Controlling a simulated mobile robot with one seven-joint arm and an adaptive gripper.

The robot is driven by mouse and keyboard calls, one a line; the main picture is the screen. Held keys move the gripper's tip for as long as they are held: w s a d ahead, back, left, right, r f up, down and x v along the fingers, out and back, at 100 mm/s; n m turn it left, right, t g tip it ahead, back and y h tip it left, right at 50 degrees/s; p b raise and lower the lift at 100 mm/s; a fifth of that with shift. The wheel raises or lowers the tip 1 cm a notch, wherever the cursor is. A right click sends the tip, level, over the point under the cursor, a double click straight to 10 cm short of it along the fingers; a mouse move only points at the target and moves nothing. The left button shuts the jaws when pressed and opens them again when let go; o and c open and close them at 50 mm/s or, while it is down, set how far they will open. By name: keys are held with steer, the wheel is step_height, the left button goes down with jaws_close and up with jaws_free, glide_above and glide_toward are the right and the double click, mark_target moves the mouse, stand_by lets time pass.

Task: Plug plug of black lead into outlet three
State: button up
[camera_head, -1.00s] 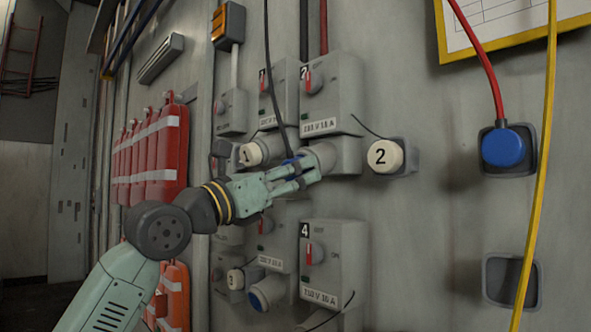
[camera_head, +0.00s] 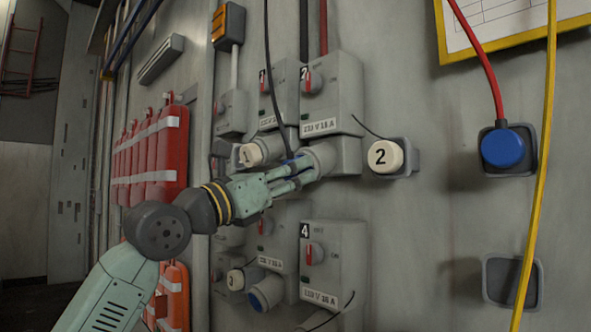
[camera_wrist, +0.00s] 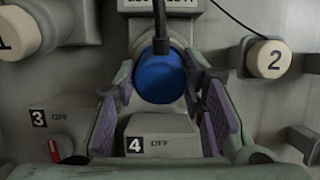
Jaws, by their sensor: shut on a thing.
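The blue plug of the black lead (camera_wrist: 158,78) sits between my gripper's fingers in the wrist view, its lead rising from it. My gripper (camera_head: 306,170) is shut on this plug, in front of the socket of outlet two (camera_head: 330,100). The fingers hide most of the plug in the head view; I cannot tell how deep it sits in the socket.
Outlet four (camera_head: 330,255) is directly below outlet two. Cap two (camera_head: 384,156) sits in a holder to the right; cap three (camera_head: 236,280) is beside outlet three. A red lead's blue plug (camera_head: 503,148) is parked at right above an empty holder (camera_head: 512,282). A yellow cable (camera_head: 545,150) hangs there.

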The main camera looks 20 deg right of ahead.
jaws_close()
steer(key=shift+f, duration=0.1)
steer(key=shift+b+v, duration=1.2)
steer(key=shift+v, duration=1.8)
